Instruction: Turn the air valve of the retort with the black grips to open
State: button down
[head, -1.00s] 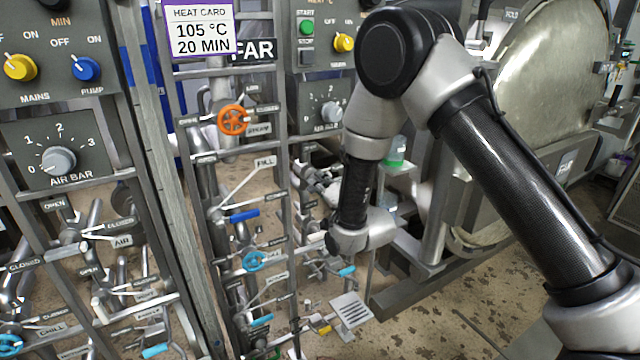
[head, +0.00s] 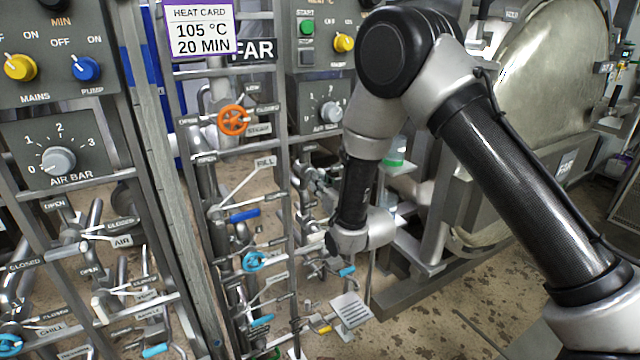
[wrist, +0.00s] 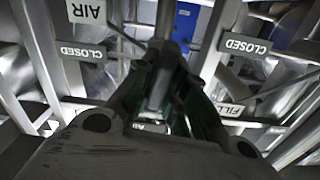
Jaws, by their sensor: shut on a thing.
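In the wrist view my gripper (wrist: 163,70) is shut on a grey valve lever (wrist: 164,18) that runs up from between the fingers. An upside-down AIR plate (wrist: 86,12) and a CLOSED plate (wrist: 82,52) are just left of it, so it looks like the air valve's lever. The fingers hide its grip, so I cannot see its colour. In the head view my gripper (head: 322,182) is in among the pipes of the rack beyond the FAR sign (head: 254,50), mostly unclear there. The valve's exact angle is hidden.
Another CLOSED plate (wrist: 243,45) and a FILL plate (wrist: 230,110) are right of my fingers. Frame bars and pipes crowd around. The head view shows an orange wheel (head: 234,120), a blue lever (head: 245,215) and, at right, a large round retort door (head: 545,85).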

jog(key=shift+f+n, duration=0.1)
jog(key=shift+n, duration=0.6)
jog(key=c, duration=1.4)
grip_release()
jog(key=shift+c, duration=0.2)
jog(key=v, duration=1.2)
